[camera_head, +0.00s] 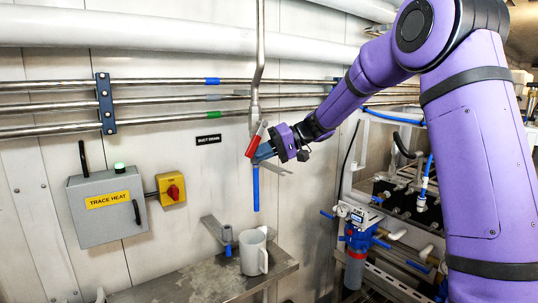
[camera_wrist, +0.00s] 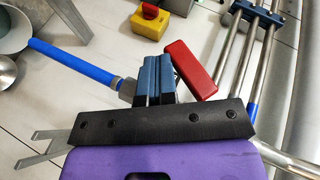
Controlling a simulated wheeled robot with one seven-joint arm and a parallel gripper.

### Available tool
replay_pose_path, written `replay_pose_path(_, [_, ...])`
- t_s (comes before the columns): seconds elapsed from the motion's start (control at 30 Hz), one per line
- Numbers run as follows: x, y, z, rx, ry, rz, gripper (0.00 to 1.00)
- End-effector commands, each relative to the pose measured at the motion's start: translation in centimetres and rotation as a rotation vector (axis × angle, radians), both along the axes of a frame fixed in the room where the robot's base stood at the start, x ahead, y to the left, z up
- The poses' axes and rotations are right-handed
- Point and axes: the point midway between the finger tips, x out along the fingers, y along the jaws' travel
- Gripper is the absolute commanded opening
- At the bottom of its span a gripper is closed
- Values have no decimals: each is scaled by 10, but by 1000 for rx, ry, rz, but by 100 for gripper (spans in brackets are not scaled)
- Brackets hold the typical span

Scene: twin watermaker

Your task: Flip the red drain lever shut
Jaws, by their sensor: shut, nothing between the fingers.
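The red drain lever (camera_head: 255,140) sits on the drain pipe by the wall, under the steel downpipe, and slants up to the right. It also shows in the wrist view (camera_wrist: 192,68), just right of my fingers, its near end at the black gripper plate. My gripper (camera_head: 264,153) is at the valve, beside the lever's lower part. Its blue fingers (camera_wrist: 157,72) are closed together and empty. I cannot tell whether they touch the lever. The blue drain tube (camera_head: 255,188) hangs below; it shows left of the fingers (camera_wrist: 75,65). The valve body is mostly hidden.
A grey mug (camera_head: 253,253) stands on the metal bench (camera_head: 190,283) below the tube. A trace heat box (camera_head: 108,205) and a yellow switch with a red knob (camera_head: 171,189) are on the left wall. Horizontal pipes (camera_head: 170,105) run above. A blue filter unit (camera_head: 358,240) stands right.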

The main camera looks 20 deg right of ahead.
Motion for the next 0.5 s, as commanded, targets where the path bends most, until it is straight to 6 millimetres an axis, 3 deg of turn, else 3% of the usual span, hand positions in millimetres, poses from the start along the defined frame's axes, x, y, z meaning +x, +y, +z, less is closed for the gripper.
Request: replay_pose_path(0.5, [-11,34,14,470,153,1,0])
